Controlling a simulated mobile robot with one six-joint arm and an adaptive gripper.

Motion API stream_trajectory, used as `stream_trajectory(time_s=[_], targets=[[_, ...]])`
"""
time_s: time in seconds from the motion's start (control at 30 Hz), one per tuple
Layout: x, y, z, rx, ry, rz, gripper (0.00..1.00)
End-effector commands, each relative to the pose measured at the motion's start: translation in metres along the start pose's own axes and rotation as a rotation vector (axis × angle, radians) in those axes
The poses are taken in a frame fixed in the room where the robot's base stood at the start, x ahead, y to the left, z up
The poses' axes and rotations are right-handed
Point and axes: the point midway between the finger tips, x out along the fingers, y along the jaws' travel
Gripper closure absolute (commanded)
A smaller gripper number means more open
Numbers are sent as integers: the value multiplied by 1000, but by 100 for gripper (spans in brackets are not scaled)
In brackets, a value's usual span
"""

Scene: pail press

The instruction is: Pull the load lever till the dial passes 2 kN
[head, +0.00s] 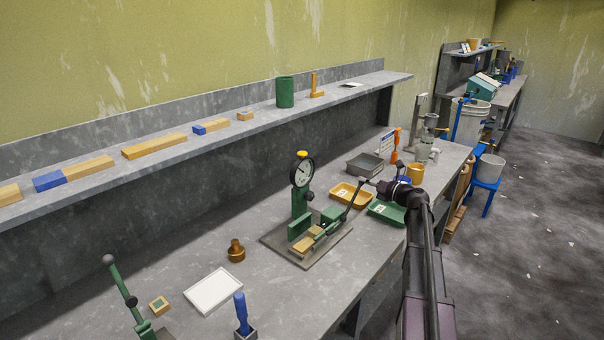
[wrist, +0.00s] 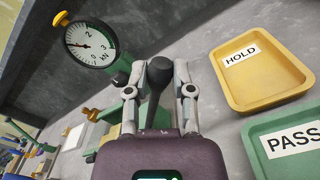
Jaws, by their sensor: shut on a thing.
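The press (head: 300,205) is green and stands on a grey plate (head: 335,240) on the bench. Its round dial (head: 302,170) has a white face. In the wrist view the dial (wrist: 90,45) reads in kN, and its dark needle points left, away from the 2. The load lever (head: 350,202) is a dark rod leaning up and right from the press to a dark knob. My gripper (head: 367,184) is at this knob. In the wrist view its two fingers (wrist: 160,88) are shut on the lever's knob (wrist: 159,72), one on each side.
A yellow HOLD tray (wrist: 262,100) and a green PASS tray (head: 386,213) lie right of the press.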

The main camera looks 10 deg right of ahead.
Motion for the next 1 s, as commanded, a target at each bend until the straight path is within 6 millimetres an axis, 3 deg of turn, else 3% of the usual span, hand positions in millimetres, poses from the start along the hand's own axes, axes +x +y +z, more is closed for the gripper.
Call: stream_trajectory(time_s=[0.57, 1.0], targets=[[0, -26, -9, -1, 0, -1, 95], [0, -28, -9, -1, 0, -1, 95]])
